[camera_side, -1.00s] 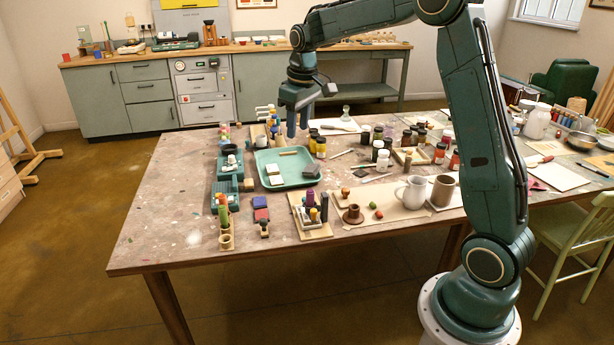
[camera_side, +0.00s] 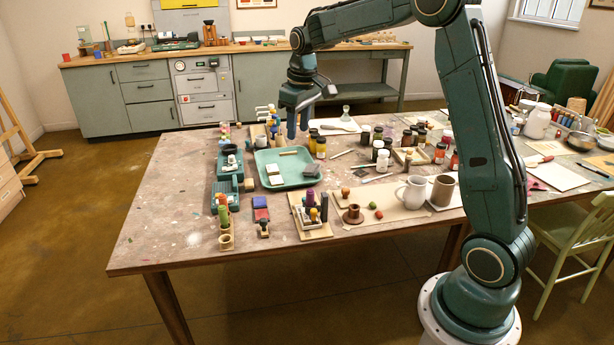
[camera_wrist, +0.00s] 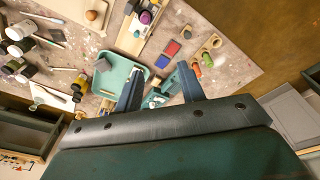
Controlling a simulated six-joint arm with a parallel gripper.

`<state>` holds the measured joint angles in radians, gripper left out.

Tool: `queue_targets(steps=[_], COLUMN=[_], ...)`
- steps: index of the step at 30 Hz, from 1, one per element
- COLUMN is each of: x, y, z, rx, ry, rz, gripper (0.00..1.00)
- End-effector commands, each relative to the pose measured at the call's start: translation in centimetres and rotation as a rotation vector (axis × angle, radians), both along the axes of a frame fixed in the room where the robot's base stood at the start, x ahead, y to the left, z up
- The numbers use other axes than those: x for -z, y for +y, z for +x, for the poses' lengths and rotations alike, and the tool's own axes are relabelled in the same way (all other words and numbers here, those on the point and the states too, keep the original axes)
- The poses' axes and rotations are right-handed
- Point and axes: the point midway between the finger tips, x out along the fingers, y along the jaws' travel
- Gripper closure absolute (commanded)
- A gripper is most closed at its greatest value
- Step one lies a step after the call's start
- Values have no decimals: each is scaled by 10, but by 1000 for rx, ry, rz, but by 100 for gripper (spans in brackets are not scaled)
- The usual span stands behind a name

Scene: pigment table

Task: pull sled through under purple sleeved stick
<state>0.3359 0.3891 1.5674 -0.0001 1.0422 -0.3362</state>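My gripper (camera_side: 292,130) hangs above the far part of the table, past the green tray, in the side view. In the wrist view its two fingers (camera_wrist: 160,76) stand apart with nothing clearly held between them. An upright stick with a purple top (camera_side: 311,199) stands among other pieces on a small wooden board near the front edge. It also shows in the wrist view as a purple round top (camera_wrist: 145,17). My gripper is well away from it. I cannot tell which piece is the sled.
The green tray (camera_side: 263,181) holds pale and dark blocks. Blue and red pads (camera_side: 261,209) and a holder with coloured sticks (camera_side: 226,241) lie left of the board. Jars (camera_side: 383,160) and jugs (camera_side: 414,192) crowd the right. The table's front left is clear.

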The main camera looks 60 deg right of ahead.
Motion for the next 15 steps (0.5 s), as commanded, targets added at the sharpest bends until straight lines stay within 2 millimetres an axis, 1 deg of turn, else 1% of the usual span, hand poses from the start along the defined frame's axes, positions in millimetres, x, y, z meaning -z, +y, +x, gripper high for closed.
queue_targets(steps=[1,5,9,15], x=[9,34,67,111], y=[-7,-26,-49,-78], z=[4,17,29,40], rx=[3,4,4,3], ry=[12,41,74,114], rz=[3,10,21,37], gripper=[61,61,61,61])
